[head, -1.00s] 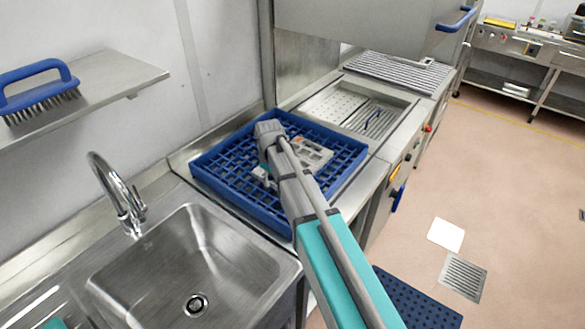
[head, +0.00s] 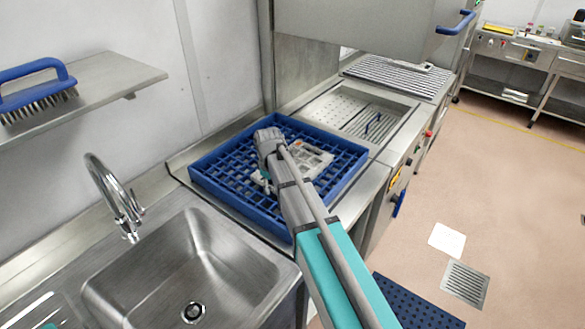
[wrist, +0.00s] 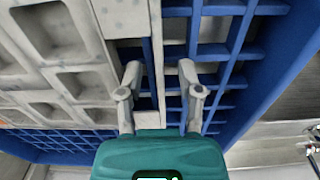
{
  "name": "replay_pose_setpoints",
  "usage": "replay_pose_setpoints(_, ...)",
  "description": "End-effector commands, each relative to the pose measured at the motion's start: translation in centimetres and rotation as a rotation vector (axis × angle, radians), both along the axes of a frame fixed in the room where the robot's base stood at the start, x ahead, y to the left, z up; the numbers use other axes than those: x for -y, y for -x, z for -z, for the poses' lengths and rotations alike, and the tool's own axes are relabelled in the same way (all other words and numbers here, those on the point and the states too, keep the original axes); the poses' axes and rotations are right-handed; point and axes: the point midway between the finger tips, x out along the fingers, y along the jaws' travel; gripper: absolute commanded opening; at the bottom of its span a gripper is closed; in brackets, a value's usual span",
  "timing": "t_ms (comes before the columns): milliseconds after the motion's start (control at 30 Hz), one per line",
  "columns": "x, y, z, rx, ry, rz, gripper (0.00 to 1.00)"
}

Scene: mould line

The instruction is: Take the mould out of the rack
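The mould (head: 309,160) is a pale grey plate with square pockets, lying in the blue rack (head: 222,198) on the counter. My arm hides part of it in the head view. In the wrist view the mould (wrist: 78,78) fills the left side, with a narrow strip along its edge. My gripper (wrist: 160,72) is open and empty, pointing at this edge. One finger appears over the slot beside the strip and the other outside it, over the rack's blue grid (wrist: 225,55). I cannot tell whether either finger touches the mould.
A steel sink (head: 190,265) with a tap (head: 115,195) lies left of the rack. A steel drainer basin (head: 360,115) is behind it, under a raised hood (head: 365,25). A shelf (head: 100,82) with a blue brush (head: 38,92) is on the wall.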

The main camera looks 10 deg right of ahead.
Motion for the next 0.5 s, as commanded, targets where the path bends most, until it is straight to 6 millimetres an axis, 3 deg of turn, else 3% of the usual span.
replay_pose_setpoints(33, -0.01, 0.00, 0.00, 0.000, 0.000, 0.000, 0.31)
replay_pose_setpoints(200, -0.01, 0.00, 0.00, 0.000, 0.000, 0.000, 0.00)
replay_pose_setpoints(500, -0.02, -0.01, -0.01, 0.001, 0.001, 0.000, 0.00)
